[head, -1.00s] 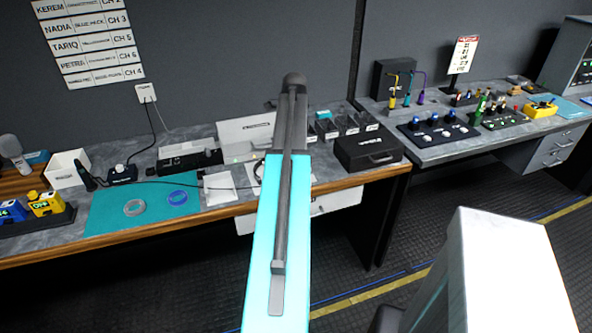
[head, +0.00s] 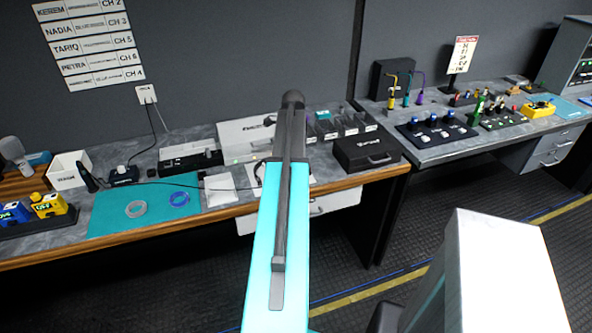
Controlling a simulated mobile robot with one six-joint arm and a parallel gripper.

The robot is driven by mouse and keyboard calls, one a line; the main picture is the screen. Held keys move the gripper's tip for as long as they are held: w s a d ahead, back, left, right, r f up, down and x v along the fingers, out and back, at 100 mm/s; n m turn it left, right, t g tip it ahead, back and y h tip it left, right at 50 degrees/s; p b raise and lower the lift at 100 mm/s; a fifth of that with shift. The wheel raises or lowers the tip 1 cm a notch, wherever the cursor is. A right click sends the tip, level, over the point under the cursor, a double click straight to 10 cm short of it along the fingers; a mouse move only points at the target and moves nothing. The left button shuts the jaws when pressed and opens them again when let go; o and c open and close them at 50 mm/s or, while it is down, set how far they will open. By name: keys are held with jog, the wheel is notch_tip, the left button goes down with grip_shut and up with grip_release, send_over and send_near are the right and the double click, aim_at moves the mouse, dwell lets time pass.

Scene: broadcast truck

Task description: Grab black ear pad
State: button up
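I cannot make out a black ear pad for certain. A row of small clear-fronted bins (head: 345,124) stands at the back right of the near workbench (head: 230,210). Some bins hold dark items and one holds something teal, too small to identify. A thin dark curved thing (head: 258,168) shows partly behind my arm on the bench, and I cannot tell what it is. My arm stretches over the middle of the bench and hides part of it. My gripper's fingers do not show.
A black case (head: 367,153) sits at the bench's right end. A white bin (head: 68,171) and yellow-blue units (head: 48,205) stand left. The dark floor (head: 430,195) is clear between the benches.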

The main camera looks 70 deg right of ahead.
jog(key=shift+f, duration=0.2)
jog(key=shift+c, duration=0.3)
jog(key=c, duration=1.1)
